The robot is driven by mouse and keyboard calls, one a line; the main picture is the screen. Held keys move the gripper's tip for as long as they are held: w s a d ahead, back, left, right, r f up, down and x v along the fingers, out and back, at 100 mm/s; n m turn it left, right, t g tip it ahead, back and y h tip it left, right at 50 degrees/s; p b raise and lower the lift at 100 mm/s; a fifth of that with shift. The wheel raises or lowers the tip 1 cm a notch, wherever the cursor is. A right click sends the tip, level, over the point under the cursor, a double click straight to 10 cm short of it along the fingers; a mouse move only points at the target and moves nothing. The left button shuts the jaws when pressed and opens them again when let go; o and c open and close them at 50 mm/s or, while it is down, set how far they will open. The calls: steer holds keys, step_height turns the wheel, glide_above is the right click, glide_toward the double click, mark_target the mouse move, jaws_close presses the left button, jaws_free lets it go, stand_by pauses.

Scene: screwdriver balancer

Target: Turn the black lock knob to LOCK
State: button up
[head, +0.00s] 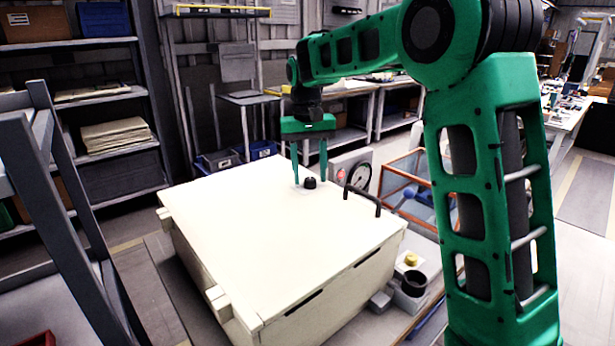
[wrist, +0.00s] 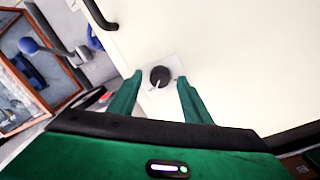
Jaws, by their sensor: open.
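The black lock knob (head: 310,183) sits on top of a large cream box lid (head: 260,215). In the wrist view the knob (wrist: 160,75) is round, on a pale plate (wrist: 174,62), with a light pointer mark toward the lower left. My green gripper (head: 309,180) points down over the lid. Its two fingers are spread and empty, one on each side of the knob in the head view. In the wrist view my gripper (wrist: 157,84) shows a gap on both sides of the knob. Any lettering on the plate is too small to read.
A black handle (head: 362,199) stands up from the lid right of the knob. A round dial gauge (head: 360,177) and an orange-framed glass case (head: 405,185) stand behind the box. A black cup (head: 413,284) is at its right. The lid's left part is clear.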

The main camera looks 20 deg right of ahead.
steer(key=shift+f, duration=0.45)
steer(key=c, duration=1)
steer(key=shift+c, duration=0.2)
